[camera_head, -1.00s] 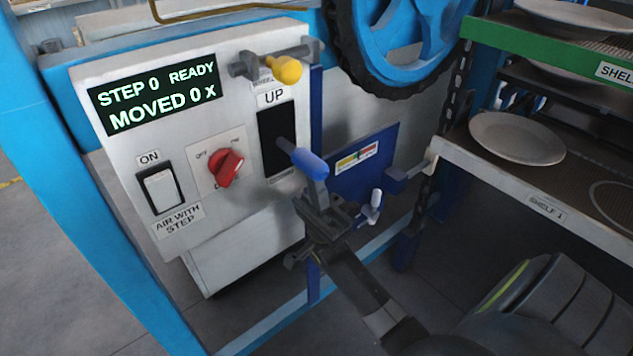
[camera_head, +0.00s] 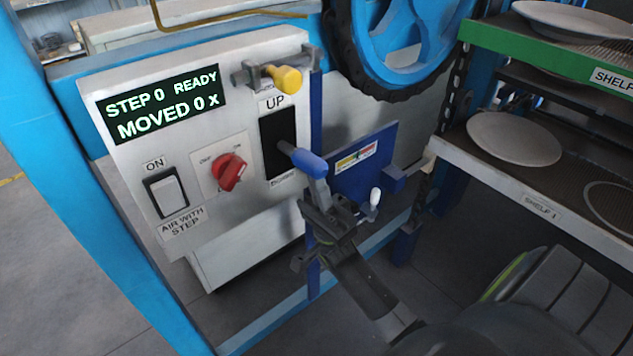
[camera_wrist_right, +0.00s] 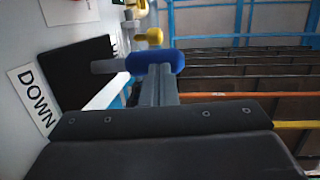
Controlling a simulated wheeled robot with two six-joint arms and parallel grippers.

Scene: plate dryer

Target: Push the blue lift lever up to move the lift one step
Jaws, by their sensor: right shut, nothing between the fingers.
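The blue lift lever (camera_head: 303,160) sticks out of a black slot (camera_head: 277,140) in the white control panel, below the UP label. It also shows in the right wrist view (camera_wrist_right: 155,63). My right gripper (camera_head: 318,188) is shut and empty, with its fingertips right at the underside of the lever's blue handle. In the right wrist view the fingertips (camera_wrist_right: 159,75) meet or nearly meet the handle; contact is hard to tell. The display (camera_head: 161,103) reads STEP 0 READY, MOVED 0 x. My left gripper is not in view.
A yellow-knobbed lever (camera_head: 283,78) sits above the slot. A red rotary switch (camera_head: 229,172) and a white rocker switch (camera_head: 166,193) are to the left. A green-edged shelf (camera_head: 540,55) and a lower shelf (camera_head: 533,198) with plates stand at the right.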

